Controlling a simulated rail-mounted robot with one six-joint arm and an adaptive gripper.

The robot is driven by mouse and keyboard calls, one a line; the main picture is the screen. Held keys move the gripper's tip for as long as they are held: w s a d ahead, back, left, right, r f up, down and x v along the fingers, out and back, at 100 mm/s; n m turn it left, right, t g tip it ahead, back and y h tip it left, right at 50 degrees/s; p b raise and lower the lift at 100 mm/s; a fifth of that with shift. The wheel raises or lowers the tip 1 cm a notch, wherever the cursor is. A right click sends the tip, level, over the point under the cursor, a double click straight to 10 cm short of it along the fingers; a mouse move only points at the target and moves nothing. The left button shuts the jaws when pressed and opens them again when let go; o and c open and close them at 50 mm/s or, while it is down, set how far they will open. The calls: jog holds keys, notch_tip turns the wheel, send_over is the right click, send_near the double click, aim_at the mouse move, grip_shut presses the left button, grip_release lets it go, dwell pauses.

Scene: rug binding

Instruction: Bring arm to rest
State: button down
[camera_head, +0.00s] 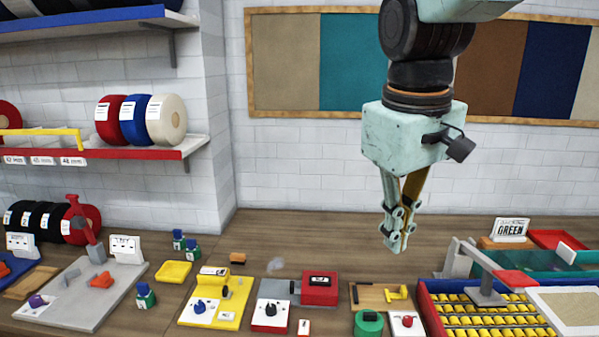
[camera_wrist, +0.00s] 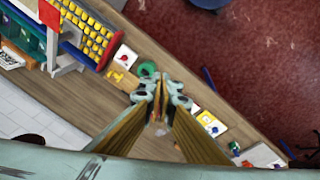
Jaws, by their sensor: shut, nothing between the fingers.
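My gripper (camera_head: 394,243) hangs from the pale green wrist housing, pointing down above the wooden workbench (camera_head: 240,218). Its fingers are shut with nothing between them, and it is clear of everything on the bench. In the wrist view my gripper (camera_wrist: 160,80) shows its fingertips together, with the bench far below. The fingers hide part of the bench there.
Below stand a yellow station (camera_head: 235,290), a red-topped unit (camera_head: 320,288), a green round piece (camera_head: 368,325) and a tray of yellow rollers (camera_head: 475,320). A red shelf (camera_head: 110,153) holds rolls at left. A colour panel board (camera_head: 352,62) hangs behind. Air around the gripper is free.

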jog(key=s+d+f+m+t+b, duration=0.1)
jog(key=s+d+f+m, duration=0.1)
jog(key=s, duration=0.9)
jog(key=s+d+f+m+t+b, duration=0.1)
jog(key=s+d+f+m, duration=0.1)
jog(key=s, duration=0.8)
jog(key=shift+s+d+f+m+y+b, duration=0.15)
jog(key=shift+s+f+m+y+b, duration=0.2)
jog(key=shift+f+m, duration=0.35)
